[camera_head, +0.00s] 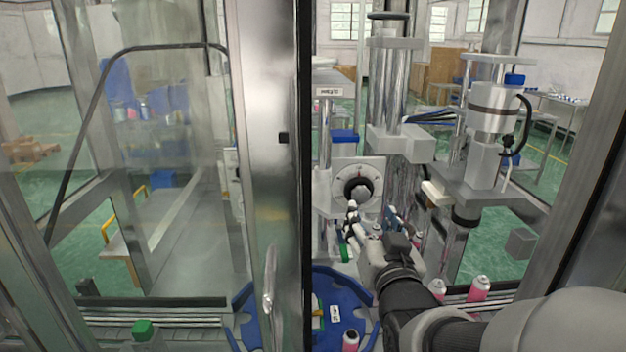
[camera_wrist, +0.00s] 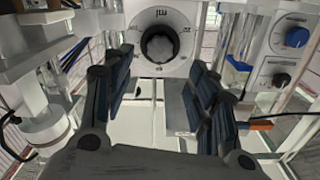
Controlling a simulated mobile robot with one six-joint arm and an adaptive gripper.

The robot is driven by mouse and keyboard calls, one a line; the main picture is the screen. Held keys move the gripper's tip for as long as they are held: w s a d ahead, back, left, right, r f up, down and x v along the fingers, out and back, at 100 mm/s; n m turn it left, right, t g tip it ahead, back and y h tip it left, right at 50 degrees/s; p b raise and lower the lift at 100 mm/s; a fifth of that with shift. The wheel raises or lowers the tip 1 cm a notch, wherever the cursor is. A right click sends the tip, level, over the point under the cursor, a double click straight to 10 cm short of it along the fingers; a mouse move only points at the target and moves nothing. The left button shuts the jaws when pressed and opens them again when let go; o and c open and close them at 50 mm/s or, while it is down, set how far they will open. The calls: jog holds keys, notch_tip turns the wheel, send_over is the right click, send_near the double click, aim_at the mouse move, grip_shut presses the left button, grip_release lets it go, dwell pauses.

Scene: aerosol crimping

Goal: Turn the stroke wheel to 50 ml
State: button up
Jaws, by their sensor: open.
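The stroke wheel (camera_head: 358,189) is a round black knob on a pale dial plate (camera_head: 341,172), in the middle of the machine in the head view. In the wrist view the stroke wheel (camera_wrist: 161,45) is at top centre, with dark markings around it on the plate; "ml" is legible, but the set value cannot be told. My gripper (camera_head: 364,216) is just below and in front of the wheel in the head view. In the wrist view my gripper (camera_wrist: 160,88) is open, its dark fingers spread apart with nothing between them and the wheel beyond, apart from them.
A metal cylinder column (camera_head: 388,85) stands above right of the dial. Another cylinder unit (camera_head: 493,110) stands further right. A door post (camera_head: 272,150) is close on the left. Pink cans (camera_head: 478,289) and a blue rotary plate (camera_head: 340,299) lie below. A blue knob (camera_wrist: 297,37) sits right.

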aim_at(362, 196)
jog(key=w+p, duration=0.4)
jog(key=w, duration=0.3)
jog(key=shift+w, duration=0.4)
jog(key=c, duration=1.1)
